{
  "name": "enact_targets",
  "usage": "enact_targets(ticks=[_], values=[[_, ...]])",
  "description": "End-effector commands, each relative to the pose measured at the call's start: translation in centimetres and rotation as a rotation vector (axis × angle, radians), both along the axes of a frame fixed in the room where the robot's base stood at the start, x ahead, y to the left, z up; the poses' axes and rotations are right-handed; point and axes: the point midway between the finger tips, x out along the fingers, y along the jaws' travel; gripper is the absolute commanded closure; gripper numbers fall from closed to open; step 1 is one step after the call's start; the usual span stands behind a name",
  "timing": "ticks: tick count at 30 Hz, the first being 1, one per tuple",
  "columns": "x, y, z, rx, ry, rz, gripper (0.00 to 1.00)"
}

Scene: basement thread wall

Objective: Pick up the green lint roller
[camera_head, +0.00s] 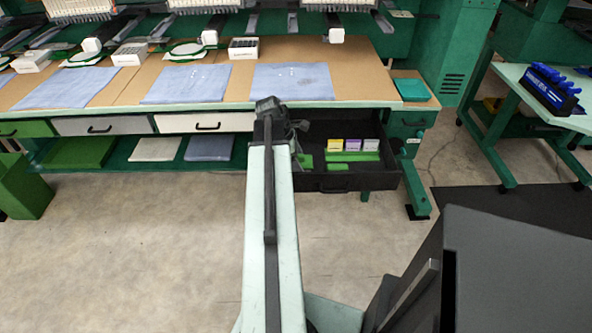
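An open dark drawer (375,182) under the table holds several green items. One green piece (305,161) lies at its left, partly hidden by my arm. A small green block (337,167) lies near the front. A longer green strip (352,157) lies below some small boxes. I cannot tell which of these is the green lint roller. My gripper (297,137) is at the far end of my arm, over the drawer's left part. It is small and dark, and its fingers are not clear. I cannot tell whether it touches anything.
Yellow, purple and white small boxes (353,145) stand in the drawer. The tabletop (240,52) above has folded blue cloths (291,81) and a teal box (412,89). A side table (550,115) with a blue rack stands right. The floor ahead is clear.

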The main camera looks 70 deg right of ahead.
Motion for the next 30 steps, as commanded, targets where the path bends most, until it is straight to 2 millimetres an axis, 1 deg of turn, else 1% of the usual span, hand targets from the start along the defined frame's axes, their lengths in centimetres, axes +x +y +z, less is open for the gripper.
enact_targets(ticks=[1,2,3,10,14,17,25,27,30], values=[[0.0,0.0,0.0,0.0,0.0,0.0,0.53],[0.0,0.0,0.0,0.0,0.0,0.0,0.61],[0.0,0.0,0.0,0.0,0.0,0.0,0.72],[0.0,0.0,0.1,0.0,0.0,0.001,0.72],[0.1,0.0,1.0,0.0,0.0,0.001,0.72],[0.1,0.0,2.5,0.0,0.0,0.001,0.72],[0.1,0.0,8.4,0.0,0.0,0.001,0.72],[0.1,0.1,9.6,0.0,0.0,0.001,0.72],[0.1,0.1,10.3,0.0,0.0,0.001,0.72]])
